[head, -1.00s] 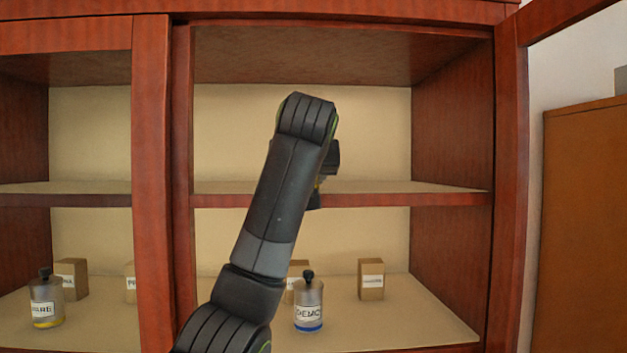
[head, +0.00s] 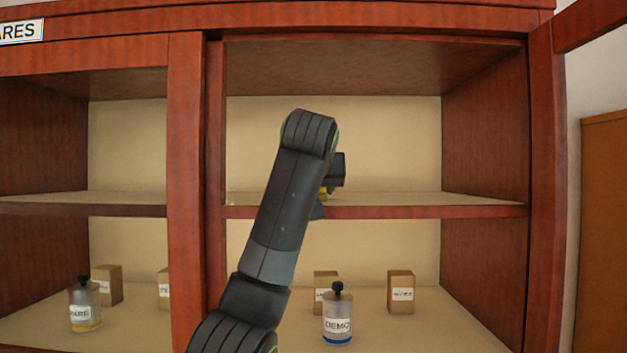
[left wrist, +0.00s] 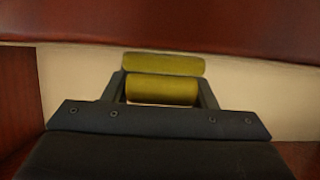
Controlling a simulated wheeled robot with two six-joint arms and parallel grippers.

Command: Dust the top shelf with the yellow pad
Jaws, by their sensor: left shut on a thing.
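My left arm rises across the middle of the head view, and its gripper (head: 328,190) is mostly hidden behind the last link, in front of the right-hand bay's upper shelf (head: 430,199). In the left wrist view the gripper (left wrist: 160,88) is shut on the yellow pad (left wrist: 163,65), which has a rounded yellow grip between the fingers and a flatter yellow piece beyond. Only a sliver of yellow shows in the head view. I cannot tell whether the pad touches the shelf. My right gripper is not in view.
A red wood upright (head: 186,190) divides the two bays. On the lower shelf stand a DEMO jar (head: 337,318), a labelled box (head: 401,292), another box and, in the left bay, a yellow-bottomed jar (head: 84,304). An open door frame (head: 590,20) is at upper right. The upper shelf looks clear.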

